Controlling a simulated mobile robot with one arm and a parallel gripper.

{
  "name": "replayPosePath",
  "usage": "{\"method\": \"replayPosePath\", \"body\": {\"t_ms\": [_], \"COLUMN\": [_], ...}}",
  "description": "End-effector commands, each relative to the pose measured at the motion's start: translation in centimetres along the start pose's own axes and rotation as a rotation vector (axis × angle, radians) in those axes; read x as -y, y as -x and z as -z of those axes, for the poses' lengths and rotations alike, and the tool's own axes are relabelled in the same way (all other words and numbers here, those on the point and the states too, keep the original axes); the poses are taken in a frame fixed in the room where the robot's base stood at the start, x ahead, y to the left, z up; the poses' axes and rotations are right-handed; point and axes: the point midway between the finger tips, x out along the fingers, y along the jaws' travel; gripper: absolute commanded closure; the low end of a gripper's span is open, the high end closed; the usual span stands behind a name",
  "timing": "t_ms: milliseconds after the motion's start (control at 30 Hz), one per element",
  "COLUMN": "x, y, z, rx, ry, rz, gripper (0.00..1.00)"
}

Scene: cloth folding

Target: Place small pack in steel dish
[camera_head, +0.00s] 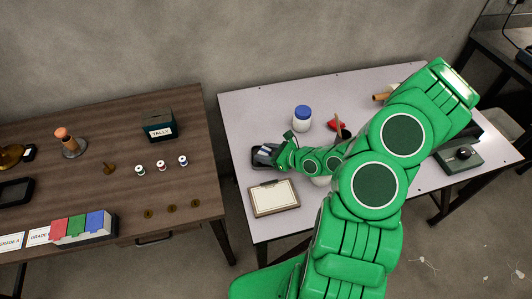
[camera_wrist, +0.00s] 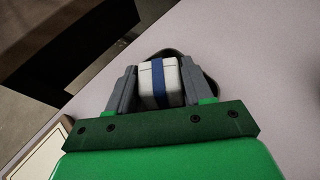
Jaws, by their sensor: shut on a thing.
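The small pack (camera_wrist: 173,84) is white with a blue band and sits between the two grey fingers of my gripper (camera_wrist: 158,80) in the wrist view. My gripper (camera_head: 268,153) is shut on it, near the left edge of the light table in the head view. A dark, rounded dish (camera_wrist: 210,80) shows behind and below the pack in the wrist view; most of it is hidden by the pack and fingers. It also shows as a dark rim (camera_head: 257,163) under my gripper in the head view. I cannot tell whether the pack touches the dish.
A clipboard (camera_head: 273,197) lies just in front of the dish. A white jar with a blue lid (camera_head: 302,119) and a red item (camera_head: 337,125) stand behind. A grey device (camera_head: 460,156) is at the right. A brown table (camera_head: 110,195) with small items stands left, across a gap.

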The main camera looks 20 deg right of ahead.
Motion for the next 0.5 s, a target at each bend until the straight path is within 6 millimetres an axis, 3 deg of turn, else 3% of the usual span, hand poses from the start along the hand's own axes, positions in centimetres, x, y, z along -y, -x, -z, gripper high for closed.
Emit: {"method": "replayPosePath", "body": {"t_ms": [400, 433, 500], "x": [0.03, 0.03, 0.03], "y": [-0.17, -0.16, -0.15], "z": [0.37, 0.34, 0.32], "rx": [0.0, 0.0, 0.0], "ry": [0.0, 0.001, 0.001], "rz": [0.0, 0.0, 0.0], "gripper": [0.79, 0.45, 0.39]}}
